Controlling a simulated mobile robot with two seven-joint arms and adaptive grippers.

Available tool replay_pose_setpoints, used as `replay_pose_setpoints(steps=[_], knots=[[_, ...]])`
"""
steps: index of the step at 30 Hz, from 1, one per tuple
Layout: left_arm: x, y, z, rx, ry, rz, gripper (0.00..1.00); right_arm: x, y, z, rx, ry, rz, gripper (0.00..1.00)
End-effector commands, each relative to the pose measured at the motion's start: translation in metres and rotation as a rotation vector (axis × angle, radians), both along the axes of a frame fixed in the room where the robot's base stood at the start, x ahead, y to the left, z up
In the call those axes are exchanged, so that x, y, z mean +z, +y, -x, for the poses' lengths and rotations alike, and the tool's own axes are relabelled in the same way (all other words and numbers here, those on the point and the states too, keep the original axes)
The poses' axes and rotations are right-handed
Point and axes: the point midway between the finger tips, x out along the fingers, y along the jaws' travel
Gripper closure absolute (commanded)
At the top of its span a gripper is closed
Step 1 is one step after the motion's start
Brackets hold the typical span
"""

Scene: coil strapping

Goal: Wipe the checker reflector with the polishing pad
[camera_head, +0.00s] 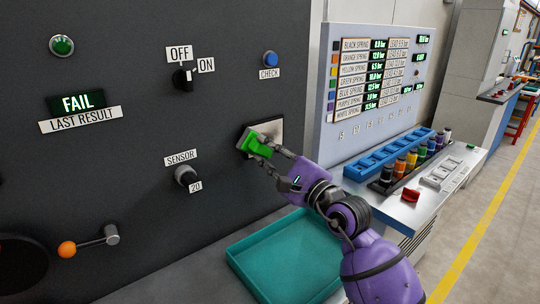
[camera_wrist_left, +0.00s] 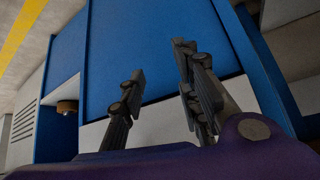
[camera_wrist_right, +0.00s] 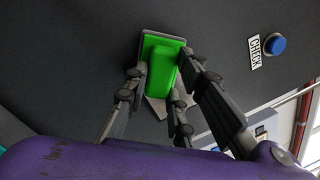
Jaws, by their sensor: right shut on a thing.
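The polishing pad (camera_head: 256,145) is a bright green block on a grey backing. My right gripper (camera_head: 268,149) is shut on it and holds it at the dark panel. The pad also shows in the right wrist view (camera_wrist_right: 161,75), between the fingers (camera_wrist_right: 166,80). A pale square plate (camera_head: 274,129) on the panel, seemingly the checker reflector, lies behind the pad and is partly covered by it. I cannot tell whether the pad touches it. My left gripper (camera_wrist_left: 165,100) is open and empty in the left wrist view, in front of blue and white surfaces.
The panel carries a FAIL display (camera_head: 76,103), an OFF/ON switch (camera_head: 184,78), a SENSOR knob (camera_head: 186,175) and a blue CHECK button (camera_head: 270,59). A teal tray (camera_head: 285,256) lies below. A blue rack (camera_head: 390,153) and several coloured spools stand at the right.

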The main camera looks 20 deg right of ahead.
Motion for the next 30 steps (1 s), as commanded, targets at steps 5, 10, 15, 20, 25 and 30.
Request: replay_pose_setpoints(steps=[5,10,15,20,25,30], knots=[[0.0,0.0,0.001,0.0,0.001,0.0,0.7,0.0,0.001,-0.003,0.0,-0.001,0.0,0.98],[0.0,0.0,0.001,0.0,0.001,0.0,0.7,0.0,0.002,-0.006,0.0,0.0,0.0,0.98],[-0.003,0.0,0.002,0.0,0.005,0.0,0.7,-0.001,-0.003,-0.007,-0.001,0.0,0.002,0.98],[-0.007,0.0,0.005,0.0,0.012,0.0,0.7,-0.002,-0.015,-0.011,-0.001,0.001,0.003,0.98],[-0.013,0.0,0.009,0.0,0.019,0.0,0.7,-0.001,-0.028,-0.015,-0.001,0.0,0.001,0.98],[-0.016,0.0,0.011,0.0,0.023,0.0,0.7,-0.001,-0.035,-0.017,-0.001,0.0,0.002,0.98]])
